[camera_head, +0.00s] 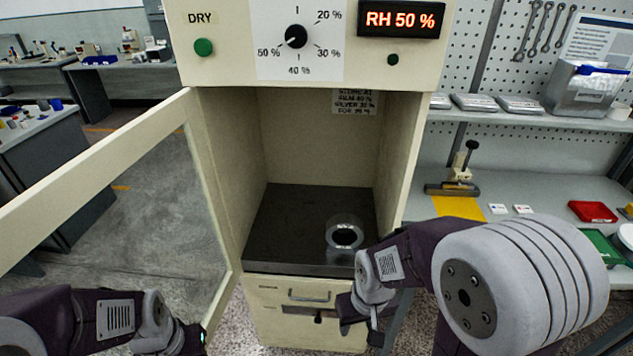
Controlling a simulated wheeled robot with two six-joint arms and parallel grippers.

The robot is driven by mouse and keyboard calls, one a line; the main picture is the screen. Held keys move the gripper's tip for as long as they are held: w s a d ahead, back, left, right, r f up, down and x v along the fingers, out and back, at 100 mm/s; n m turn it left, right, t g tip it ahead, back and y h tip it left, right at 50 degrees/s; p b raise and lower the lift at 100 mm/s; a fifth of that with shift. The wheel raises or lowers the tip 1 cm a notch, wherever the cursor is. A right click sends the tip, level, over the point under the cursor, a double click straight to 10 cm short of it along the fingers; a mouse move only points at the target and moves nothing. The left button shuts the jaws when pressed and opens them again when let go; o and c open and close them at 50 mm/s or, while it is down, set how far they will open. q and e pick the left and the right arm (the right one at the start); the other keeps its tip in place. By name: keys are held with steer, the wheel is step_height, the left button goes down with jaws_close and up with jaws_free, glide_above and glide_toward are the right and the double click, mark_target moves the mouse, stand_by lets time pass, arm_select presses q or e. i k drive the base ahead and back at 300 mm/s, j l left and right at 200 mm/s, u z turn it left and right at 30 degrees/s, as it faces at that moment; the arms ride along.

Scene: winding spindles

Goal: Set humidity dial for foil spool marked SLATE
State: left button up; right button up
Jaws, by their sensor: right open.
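The black humidity dial (297,36) sits on a white plate on the cream cabinet's top panel. Its white pointer mark is turned to the left, toward 50 %. The red display (401,19) reads RH 50 %. A silver-grey spool (345,233) sits on the dark cabinet floor near the front right; I cannot make out a SLATE mark on it. A small label (355,102) on the inner back wall lists storage percentages, partly cut off and hard to read. My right gripper (360,322) is open, low before the drawer. My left gripper (192,340) is at the bottom left, its jaws unclear.
The cabinet's glazed door (100,170) stands open to the left. A green button (204,47) under DRY is left of the dial. A drawer (300,300) is below the chamber. A bench at right holds a yellow mat (460,206) and a red tray (592,211).

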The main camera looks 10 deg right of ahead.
mark_target(295, 36)
steer(key=k+j+u, duration=0.3)
steer(key=i+j+z, duration=0.1)
steer(key=j+z, duration=0.15)
steer(key=j, duration=0.4)
steer(key=j+z, duration=0.2)
steer(key=j, duration=0.45)
steer(key=i, duration=0.05)
